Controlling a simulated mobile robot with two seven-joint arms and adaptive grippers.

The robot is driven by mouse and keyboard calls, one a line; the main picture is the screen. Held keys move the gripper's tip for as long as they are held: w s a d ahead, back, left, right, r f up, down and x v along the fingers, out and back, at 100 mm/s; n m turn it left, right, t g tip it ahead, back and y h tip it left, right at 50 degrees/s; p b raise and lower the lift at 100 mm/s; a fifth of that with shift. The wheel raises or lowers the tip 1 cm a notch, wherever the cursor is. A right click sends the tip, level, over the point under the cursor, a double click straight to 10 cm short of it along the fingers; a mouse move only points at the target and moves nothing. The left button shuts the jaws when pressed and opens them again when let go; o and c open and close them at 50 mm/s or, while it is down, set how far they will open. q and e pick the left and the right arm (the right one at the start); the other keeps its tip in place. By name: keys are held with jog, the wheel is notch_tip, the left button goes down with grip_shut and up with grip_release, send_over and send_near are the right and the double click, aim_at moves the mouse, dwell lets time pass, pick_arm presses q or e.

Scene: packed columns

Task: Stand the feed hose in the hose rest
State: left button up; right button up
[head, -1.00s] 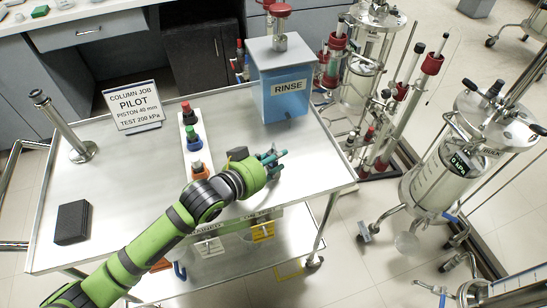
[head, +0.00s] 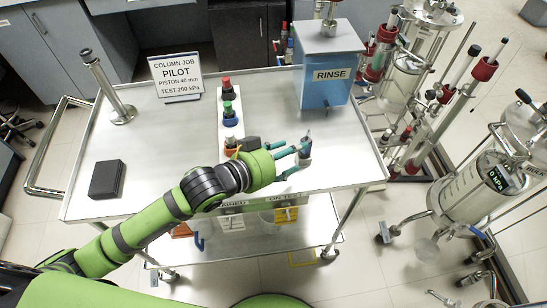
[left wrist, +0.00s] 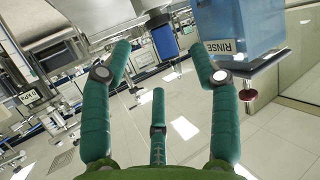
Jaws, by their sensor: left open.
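A small blue cylinder with a dark base (head: 305,152) stands on the trolley top near its right edge. In the left wrist view the blue cylinder (left wrist: 162,40) shows ahead, between the fingertips and apart from them. I cannot tell whether it is the feed hose or its rest. My left gripper (head: 293,160) is open beside it, reaching in from the left with its teal fingers spread; these also show in the left wrist view (left wrist: 160,65). No long hose is plain to see. My right gripper is not in view.
On the steel trolley (head: 160,150) stand a blue RINSE tank (head: 328,90), a strip of coloured fittings (head: 229,112), a sign (head: 176,77), a steel post (head: 107,88) and a black box (head: 107,179). Glass columns (head: 485,180) stand to the right. The trolley's left middle is clear.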

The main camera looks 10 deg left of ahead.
pick_arm(q)
jog(key=v, duration=0.5)
jog(key=shift+s+a+r, duration=0.15)
jog(key=shift+s+a, duration=0.05)
jog(key=shift+s, duration=0.05)
